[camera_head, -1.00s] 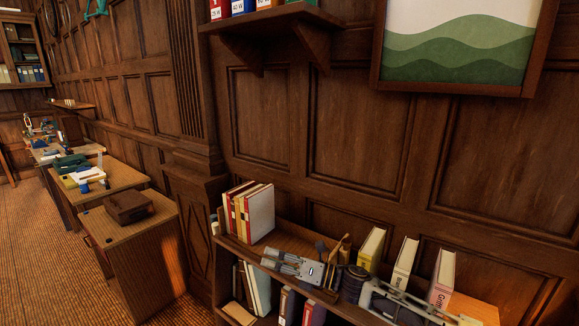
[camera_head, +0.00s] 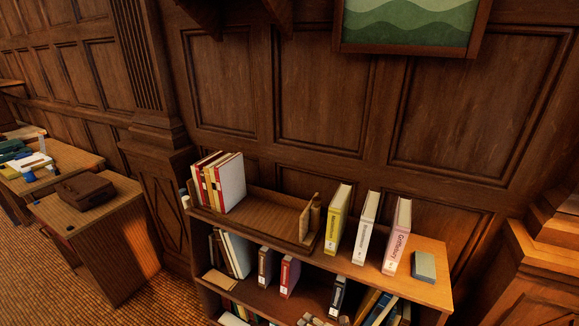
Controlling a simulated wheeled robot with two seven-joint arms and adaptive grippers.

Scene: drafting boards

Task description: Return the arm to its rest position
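Neither of my grippers shows in the camera head view, and no part of my arms can be made out. A yellow book (camera_head: 337,218), a white book (camera_head: 365,228) and a pink book (camera_head: 397,236) stand upright and apart to the right of the tray. A grey-blue block (camera_head: 424,266) lies at the right end.
Lower shelves hold more books, including a red one (camera_head: 289,276) and a black one (camera_head: 338,295). A desk at the left carries a brown case (camera_head: 84,190). Carpeted floor (camera_head: 40,265) is clear in front of the desk. A framed green picture (camera_head: 410,25) hangs above.

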